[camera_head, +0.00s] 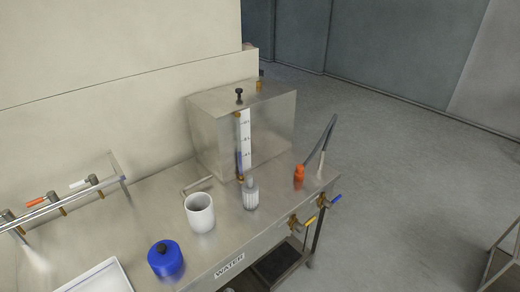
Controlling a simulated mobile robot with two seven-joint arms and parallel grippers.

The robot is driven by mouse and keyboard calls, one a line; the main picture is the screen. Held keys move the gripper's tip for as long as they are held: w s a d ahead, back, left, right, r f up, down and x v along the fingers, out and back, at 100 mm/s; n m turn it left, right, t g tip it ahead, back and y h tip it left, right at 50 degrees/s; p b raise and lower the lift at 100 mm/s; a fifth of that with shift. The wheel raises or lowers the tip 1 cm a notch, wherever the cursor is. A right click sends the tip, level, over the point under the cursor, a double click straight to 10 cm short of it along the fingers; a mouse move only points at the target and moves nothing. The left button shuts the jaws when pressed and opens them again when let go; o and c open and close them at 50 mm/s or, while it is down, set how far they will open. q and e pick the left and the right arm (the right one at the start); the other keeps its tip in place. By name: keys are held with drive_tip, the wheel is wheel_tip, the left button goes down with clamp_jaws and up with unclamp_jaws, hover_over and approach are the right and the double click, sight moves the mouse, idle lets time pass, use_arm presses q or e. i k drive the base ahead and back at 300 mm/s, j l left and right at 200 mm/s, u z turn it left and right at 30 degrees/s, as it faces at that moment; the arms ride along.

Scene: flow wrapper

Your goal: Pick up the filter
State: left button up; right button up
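The filter appears to be the small ribbed, pale grey-white cylinder (251,197) with a narrower top. It stands upright on the steel table (225,237), in front of the steel box and right of an open white cylindrical cup (200,215). A blue round cap (165,262) with a dark knob lies on the table in front of the cup. Neither of my grippers shows in the head view.
A steel box (270,135) with a sight gauge (244,145) stands behind the filter. An orange fitting (299,177) with a dark hose is to the right. A white tray (102,279) is front left. Valves line the front right edge.

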sight(250, 188)
drive_tip(key=i+l+u, duration=0.2)
drive_tip(key=u, duration=0.15)
drive_tip(key=i+l+u, duration=0.6)
drive_tip(key=u, duration=0.15)
drive_tip(key=i+l+u, duration=0.15)
drive_tip(key=l+u, duration=0.25)
drive_tip(key=i+l+u, duration=0.1)
drive_tip(key=l+u, duration=0.25)
drive_tip(key=l, duration=0.2)
drive_tip(key=l+u, duration=0.75)
drive_tip(key=l, duration=0.2)
drive_tip(key=k+l+u, duration=0.1)
drive_tip(key=l+u, duration=0.3)
drive_tip(key=l, duration=0.1)
